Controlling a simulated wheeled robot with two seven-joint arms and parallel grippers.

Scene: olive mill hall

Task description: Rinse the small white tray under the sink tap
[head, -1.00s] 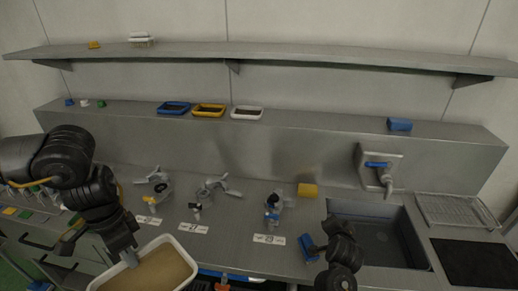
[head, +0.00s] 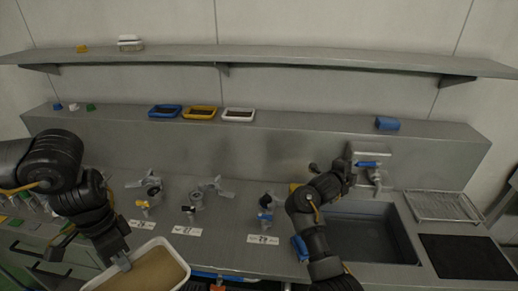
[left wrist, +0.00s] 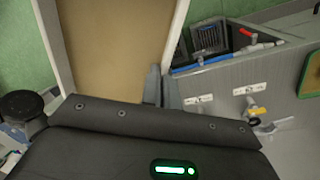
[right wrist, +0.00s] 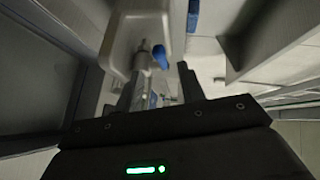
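My left gripper (head: 122,260) is shut on the rim of a white tray (head: 174,253), held low in front of the counter. The tray's inside is flat brown; I cannot tell whether this is a coating or contents. In the left wrist view its white wall (left wrist: 178,30) runs up from the fingers (left wrist: 161,85). The sink tap (head: 376,176), with a blue lever (head: 366,164), is on the back wall over the sink (head: 365,238). My right gripper (head: 350,170) is open just left of the tap. In the right wrist view the tap's blue lever (right wrist: 160,57) shows beyond the open fingers (right wrist: 160,88).
A blue, a yellow and a smaller white tray (head: 238,114) with dark insides stand on the ledge. Several valves (head: 192,202) with labels stand on the counter. A wire rack (head: 440,206) and a black mat (head: 464,257) lie right of the sink. The basin looks empty.

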